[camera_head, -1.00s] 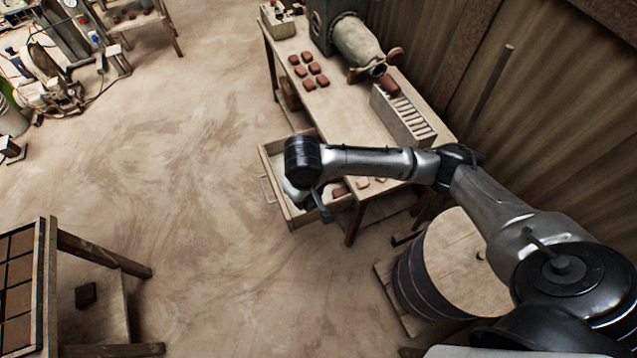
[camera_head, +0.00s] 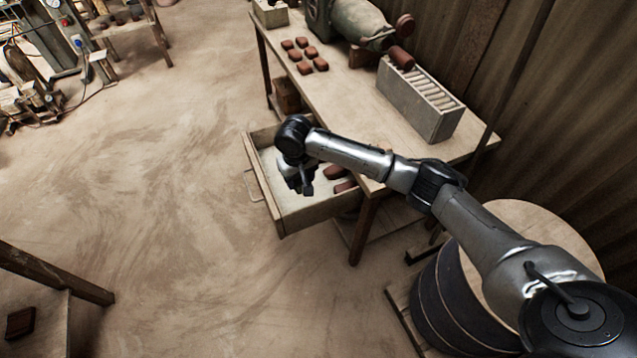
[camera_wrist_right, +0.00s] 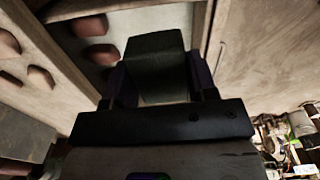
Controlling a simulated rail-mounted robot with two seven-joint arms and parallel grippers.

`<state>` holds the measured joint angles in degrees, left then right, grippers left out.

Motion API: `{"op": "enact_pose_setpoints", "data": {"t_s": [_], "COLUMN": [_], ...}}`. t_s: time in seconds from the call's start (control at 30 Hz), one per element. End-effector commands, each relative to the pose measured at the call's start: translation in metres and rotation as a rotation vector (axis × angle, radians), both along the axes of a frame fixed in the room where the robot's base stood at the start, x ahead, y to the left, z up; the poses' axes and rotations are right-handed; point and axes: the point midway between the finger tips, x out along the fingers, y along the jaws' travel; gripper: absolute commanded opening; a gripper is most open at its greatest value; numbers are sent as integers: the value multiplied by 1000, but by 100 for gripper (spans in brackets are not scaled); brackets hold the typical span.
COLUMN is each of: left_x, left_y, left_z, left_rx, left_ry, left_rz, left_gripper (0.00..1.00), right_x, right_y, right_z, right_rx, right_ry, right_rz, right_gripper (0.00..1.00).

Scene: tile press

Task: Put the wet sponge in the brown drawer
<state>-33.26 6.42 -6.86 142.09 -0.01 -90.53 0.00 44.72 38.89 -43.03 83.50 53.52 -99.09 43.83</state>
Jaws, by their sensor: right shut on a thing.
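The brown drawer (camera_head: 312,216) is pulled open from the side of the wooden table, with its handle on the left and a pale inside. My right gripper (camera_head: 302,187) points down over the drawer's inside. In the right wrist view my right gripper (camera_wrist_right: 160,82) is shut on a dark grey-green block, seemingly the wet sponge (camera_wrist_right: 155,58). The drawer's wall (camera_wrist_right: 206,35) lies just beyond it there. The sponge is hidden behind the gripper in the head view. I cannot tell whether it touches the drawer's bottom. My left gripper is not in view.
Red-brown pieces (camera_head: 335,172) lie in the drawer's right part. The table (camera_head: 345,100) above holds several brown blocks (camera_head: 304,56), a grey slotted box (camera_head: 420,98) and a green machine (camera_head: 360,30). A dark drum (camera_head: 455,300) stands at lower right. Open floor lies left.

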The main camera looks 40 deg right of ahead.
Motion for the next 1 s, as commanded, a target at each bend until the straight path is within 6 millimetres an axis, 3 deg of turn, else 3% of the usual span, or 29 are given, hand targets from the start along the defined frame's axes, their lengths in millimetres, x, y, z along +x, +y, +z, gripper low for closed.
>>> {"op": "enact_pose_setpoints", "data": {"t_s": [0.03, 0.3, 0.73, 1.0], "left_x": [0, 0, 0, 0], "left_y": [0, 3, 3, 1], "left_z": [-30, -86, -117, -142], "left_rx": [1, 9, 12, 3], "left_ry": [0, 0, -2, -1], "left_rz": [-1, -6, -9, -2], "left_gripper": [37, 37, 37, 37], "right_x": [5, 23, 31, 31], "right_y": [-5, -26, -37, -37], "right_z": [-28, -79, -114, -157], "right_rx": [3, 15, 23, 22], "right_ry": [-1, -2, 0, 0], "right_rz": [-12, -47, -66, -66], "right_gripper": [33, 33, 33, 33]}}
